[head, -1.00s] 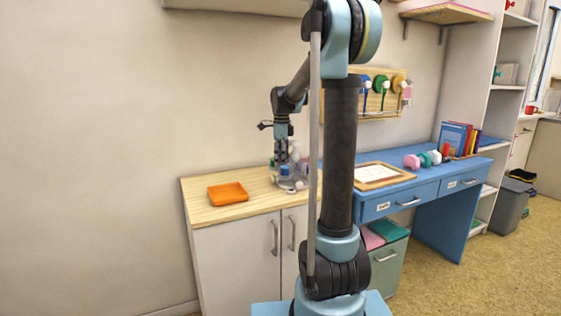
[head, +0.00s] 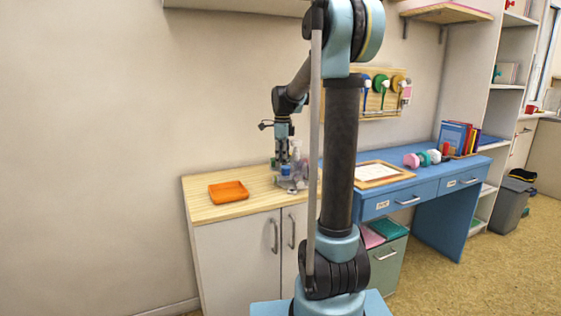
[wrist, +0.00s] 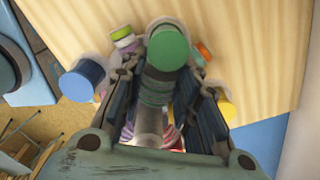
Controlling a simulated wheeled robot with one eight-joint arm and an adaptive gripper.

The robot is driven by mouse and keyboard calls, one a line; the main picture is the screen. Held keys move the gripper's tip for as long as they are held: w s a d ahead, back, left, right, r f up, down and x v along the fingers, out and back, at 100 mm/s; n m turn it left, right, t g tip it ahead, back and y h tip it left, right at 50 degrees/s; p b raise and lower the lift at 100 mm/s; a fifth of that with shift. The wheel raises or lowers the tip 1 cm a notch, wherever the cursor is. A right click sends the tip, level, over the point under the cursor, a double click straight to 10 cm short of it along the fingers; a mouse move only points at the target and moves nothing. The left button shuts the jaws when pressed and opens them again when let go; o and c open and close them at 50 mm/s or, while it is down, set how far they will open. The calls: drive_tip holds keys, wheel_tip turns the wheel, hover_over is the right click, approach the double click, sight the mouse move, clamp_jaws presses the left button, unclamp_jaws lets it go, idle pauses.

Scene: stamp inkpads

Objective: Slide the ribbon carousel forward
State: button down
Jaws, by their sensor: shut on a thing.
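The ribbon carousel (head: 289,183) stands on the light wooden top of the cabinet, small and partly covered by my gripper (head: 285,163) in the head view. In the wrist view a grey upright post with a green round top (wrist: 168,47) stands between my two fingers, which close on it from both sides. Blue (wrist: 83,80), yellow and other coloured round pieces sit around the post. My gripper also shows in the wrist view (wrist: 160,82). The lower part of the carousel is hidden by my fingers and palm.
A blue desk (head: 427,190) with a framed sheet (head: 381,174) stands to the right. The wall is behind.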

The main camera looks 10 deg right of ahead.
drive_tip(key=c, duration=1.1)
unclamp_jaws()
drive_tip(key=shift+r, duration=0.15)
wheel_tip(320, 180, up, 12)
drive_tip(key=shift+f, duration=0.2)
drive_tip(key=shift+s, duration=0.1)
